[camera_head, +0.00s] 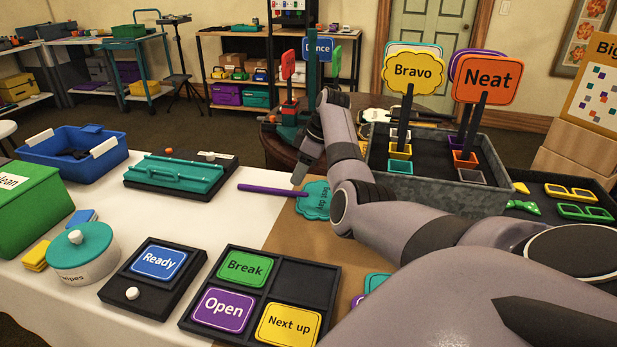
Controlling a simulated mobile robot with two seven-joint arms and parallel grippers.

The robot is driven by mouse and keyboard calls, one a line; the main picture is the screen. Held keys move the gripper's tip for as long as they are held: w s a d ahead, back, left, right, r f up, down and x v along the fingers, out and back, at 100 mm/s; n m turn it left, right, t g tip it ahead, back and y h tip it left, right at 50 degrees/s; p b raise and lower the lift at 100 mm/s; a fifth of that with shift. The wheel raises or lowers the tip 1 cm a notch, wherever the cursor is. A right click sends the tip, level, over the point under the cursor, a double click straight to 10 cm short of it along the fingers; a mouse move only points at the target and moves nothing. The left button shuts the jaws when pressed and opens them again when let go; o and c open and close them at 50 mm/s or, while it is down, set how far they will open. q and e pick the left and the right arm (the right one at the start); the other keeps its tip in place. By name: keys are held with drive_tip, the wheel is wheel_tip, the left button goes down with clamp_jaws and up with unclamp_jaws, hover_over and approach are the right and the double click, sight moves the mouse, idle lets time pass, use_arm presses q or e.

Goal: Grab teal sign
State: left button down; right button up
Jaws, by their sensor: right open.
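A teal sign (314,203) with dark lettering lies flat on the brown part of the table, its purple stick (262,189) pointing left. My right arm comes in from the lower right and covers part of the sign's right side. My right gripper (298,174) points down above the stick, close to where it meets the sign. It is open, and nothing shows between its fingers. From this view I cannot tell how far it is above the stick. My left gripper is not in view.
A grey bin (432,192) at the right holds upright signs, including yellow Bravo (412,73) and orange Neat (486,79). A black tray (227,331) with sign plates is in front. A dark tray with a teal piece (175,175) stands left. White tabletop between is clear.

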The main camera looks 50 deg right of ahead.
sight(289, 193)
drive_tip(key=shift+b+x, duration=0.65)
drive_tip(key=shift+x, duration=2.35)
clamp_jaws()
